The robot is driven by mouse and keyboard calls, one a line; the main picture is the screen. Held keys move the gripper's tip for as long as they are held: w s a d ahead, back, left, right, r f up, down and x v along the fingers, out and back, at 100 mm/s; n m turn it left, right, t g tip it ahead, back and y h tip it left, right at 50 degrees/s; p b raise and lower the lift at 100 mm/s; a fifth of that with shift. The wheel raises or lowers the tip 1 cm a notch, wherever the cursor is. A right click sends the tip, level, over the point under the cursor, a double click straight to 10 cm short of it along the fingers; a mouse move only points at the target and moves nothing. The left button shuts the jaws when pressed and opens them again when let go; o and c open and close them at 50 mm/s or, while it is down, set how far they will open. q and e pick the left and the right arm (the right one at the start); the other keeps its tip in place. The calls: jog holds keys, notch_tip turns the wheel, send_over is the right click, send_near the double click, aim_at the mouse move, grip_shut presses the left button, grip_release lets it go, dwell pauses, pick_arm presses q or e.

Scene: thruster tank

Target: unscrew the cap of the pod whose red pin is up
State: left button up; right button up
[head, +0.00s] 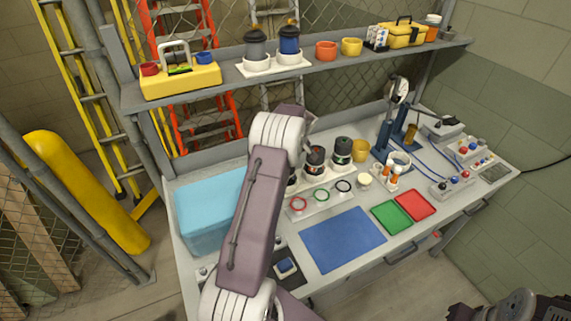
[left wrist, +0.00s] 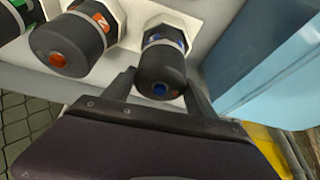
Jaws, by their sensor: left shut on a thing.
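Several dark pods stand in a white rack on the bench. In the left wrist view, one pod (left wrist: 162,68) has a dark cap with a blue centre and a small reddish spot; whether that spot is a raised pin I cannot tell. My left gripper (left wrist: 160,90) has a finger on each side of this cap and is shut on it. Beside it is a pod with an orange-centred cap (left wrist: 72,45), and a green-marked one shows at the edge. The head view shows two pods (head: 315,160) (head: 342,152); my left arm hides most of the third and the gripper. Dark parts at the lower right corner seem to be my right arm.
A light blue box (head: 208,215) stands left of the arm. Coloured rings (head: 321,195), a blue mat (head: 343,239), and green (head: 391,217) and red (head: 416,205) trays lie in front. A shelf (head: 225,85) with containers runs above.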

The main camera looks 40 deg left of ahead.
pick_arm(q)
jog(key=n+g, duration=0.1)
jog(key=n, duration=0.2)
jog(key=shift+w, duration=0.1)
jog(key=shift+r+n+g, duration=0.1)
jog(key=shift+n+g, duration=0.3)
jog(key=shift+n, duration=0.6)
jog(key=o, duration=1.3)
jog(key=shift+o, duration=0.2)
